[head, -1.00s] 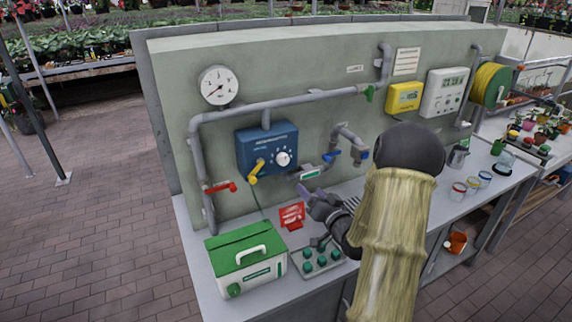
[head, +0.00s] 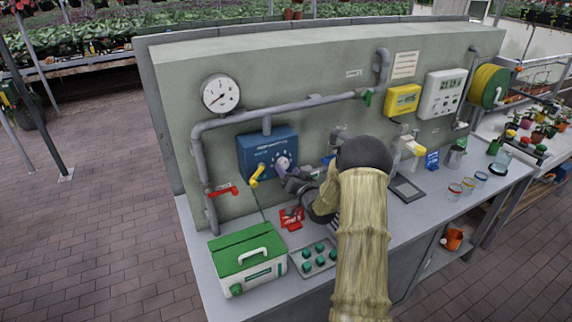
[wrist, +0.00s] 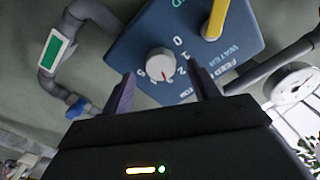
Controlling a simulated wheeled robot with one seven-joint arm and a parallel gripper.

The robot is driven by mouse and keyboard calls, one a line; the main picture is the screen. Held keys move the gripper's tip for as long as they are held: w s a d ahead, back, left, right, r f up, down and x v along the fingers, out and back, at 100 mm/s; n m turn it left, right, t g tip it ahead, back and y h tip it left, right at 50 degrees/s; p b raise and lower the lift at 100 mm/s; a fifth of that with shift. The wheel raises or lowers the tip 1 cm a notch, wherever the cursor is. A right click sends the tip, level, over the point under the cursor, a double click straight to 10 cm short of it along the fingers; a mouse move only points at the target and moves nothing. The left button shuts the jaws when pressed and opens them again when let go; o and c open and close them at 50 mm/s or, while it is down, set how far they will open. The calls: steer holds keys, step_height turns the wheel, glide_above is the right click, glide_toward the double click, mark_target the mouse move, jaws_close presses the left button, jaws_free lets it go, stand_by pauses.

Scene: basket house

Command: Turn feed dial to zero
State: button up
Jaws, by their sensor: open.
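The feed dial (wrist: 160,63) is a round white knob on a blue box (head: 262,148) fixed to the grey-green panel. In the wrist view the box face (wrist: 130,50) carries numerals around the dial, including a 0. I cannot clearly make out which number the dial points to.
A yellow lever (head: 257,174) sits just left of the dial on the box. A red valve handle (head: 223,191) is further left. A red sign (head: 291,217), a green-and-white case (head: 250,271) and a tray of green knobs (head: 322,268) stand below on the bench.

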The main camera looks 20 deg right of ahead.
mark_target(283, 163)
steer(key=shift+w+p, duration=0.3)
steer(key=shift+w, duration=1.05)
steer(key=c, duration=1)
steer(key=shift+o, duration=0.2)
